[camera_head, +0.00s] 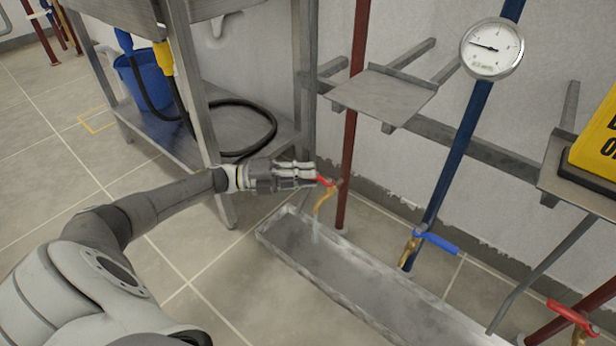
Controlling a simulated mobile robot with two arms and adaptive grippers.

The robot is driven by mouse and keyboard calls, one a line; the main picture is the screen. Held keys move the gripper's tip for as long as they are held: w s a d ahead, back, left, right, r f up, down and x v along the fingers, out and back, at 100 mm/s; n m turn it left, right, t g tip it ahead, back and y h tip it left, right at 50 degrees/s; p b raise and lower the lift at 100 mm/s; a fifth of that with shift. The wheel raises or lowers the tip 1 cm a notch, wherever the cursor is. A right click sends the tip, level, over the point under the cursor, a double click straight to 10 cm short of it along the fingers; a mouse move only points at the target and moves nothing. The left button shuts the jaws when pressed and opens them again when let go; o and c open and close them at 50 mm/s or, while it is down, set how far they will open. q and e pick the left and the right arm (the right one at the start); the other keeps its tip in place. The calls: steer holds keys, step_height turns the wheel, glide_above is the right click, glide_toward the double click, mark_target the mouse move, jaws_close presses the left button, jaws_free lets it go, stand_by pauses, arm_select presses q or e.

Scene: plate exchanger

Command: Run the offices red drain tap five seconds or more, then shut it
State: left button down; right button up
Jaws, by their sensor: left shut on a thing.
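A brass drain tap (324,198) with a red lever (326,181) sits low on a red pipe (350,130) by the wall. My left gripper (314,177) reaches in from the left and is shut on the red lever, hiding most of it. A pale stream of water (316,230) falls from the tap's spout into a long grey metal trough (350,270) on the floor. No label naming the offices shows on this pipe. My right gripper is out of view.
To the right, a blue pipe (455,150) carries a brass tap with a blue lever (437,242) and a round gauge (491,48). Another red-levered tap (573,316) is at bottom right. A metal bench (178,90) with a hose and blue bucket (145,80) stands left.

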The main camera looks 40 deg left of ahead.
arm_select(q)
steer(key=shift+f, duration=0.1)
steer(key=c, duration=1.4)
jaws_free()
steer(key=shift+c, duration=0.2)
steer(key=shift+a, duration=0.1)
steer(key=v, duration=0.7)
steer(key=shift+s+a, duration=0.1)
steer(key=shift+s, duration=0.05)
